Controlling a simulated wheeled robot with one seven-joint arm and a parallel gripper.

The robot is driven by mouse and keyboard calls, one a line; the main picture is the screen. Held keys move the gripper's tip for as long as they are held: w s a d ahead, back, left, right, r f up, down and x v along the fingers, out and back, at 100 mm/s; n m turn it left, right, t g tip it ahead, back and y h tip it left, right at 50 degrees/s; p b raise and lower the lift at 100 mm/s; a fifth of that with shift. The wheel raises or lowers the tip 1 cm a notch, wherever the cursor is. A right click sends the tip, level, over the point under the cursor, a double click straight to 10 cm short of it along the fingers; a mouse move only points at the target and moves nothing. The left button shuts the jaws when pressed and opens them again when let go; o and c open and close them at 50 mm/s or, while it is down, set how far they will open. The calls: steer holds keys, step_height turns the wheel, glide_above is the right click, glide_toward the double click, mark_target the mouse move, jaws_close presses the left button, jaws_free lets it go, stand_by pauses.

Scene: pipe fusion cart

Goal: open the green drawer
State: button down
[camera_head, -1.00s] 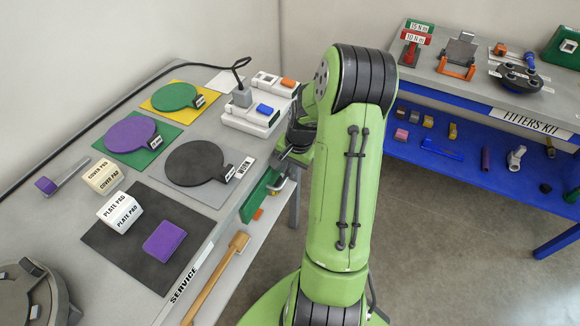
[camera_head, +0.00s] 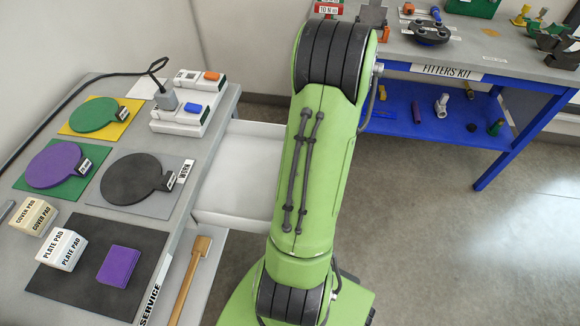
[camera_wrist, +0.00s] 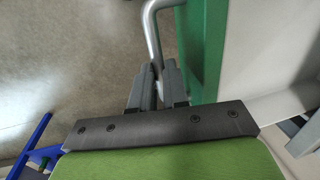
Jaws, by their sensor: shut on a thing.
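The green drawer (camera_head: 238,180) stands pulled out from the right side of the grey service cart, its white interior showing in the head view. Its green front (camera_wrist: 206,45) shows in the wrist view, with a grey bar handle (camera_wrist: 151,28) beside it. My gripper (camera_wrist: 157,75) is shut on the handle in the wrist view. In the head view my arm hides the gripper, the handle and the drawer's front.
The grey service cart (camera_head: 214,126) carries coloured pads, labelled boxes and a white unit (camera_head: 184,118). A wooden-handled tool (camera_head: 188,280) lies on the shelf below. A blue fitters' bench (camera_head: 500,95) stands at the back right. Grey floor (camera_head: 440,240) is clear to the right.

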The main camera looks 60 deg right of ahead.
steer(key=shift+s+d, duration=0.25)
steer(key=shift+s, duration=0.35)
steer(key=c, duration=1.1)
jaws_free()
steer(key=s+r+p, duration=0.1)
steer(key=r, duration=0.4)
steer(key=r+p, duration=0.2)
steer(key=r, duration=0.3)
steer(key=s+d+r+p, duration=0.1)
steer(key=r+p, duration=0.1)
steer(key=r, duration=0.3)
steer(key=shift+s+r, duration=0.25)
steer(key=shift+s, duration=0.1)
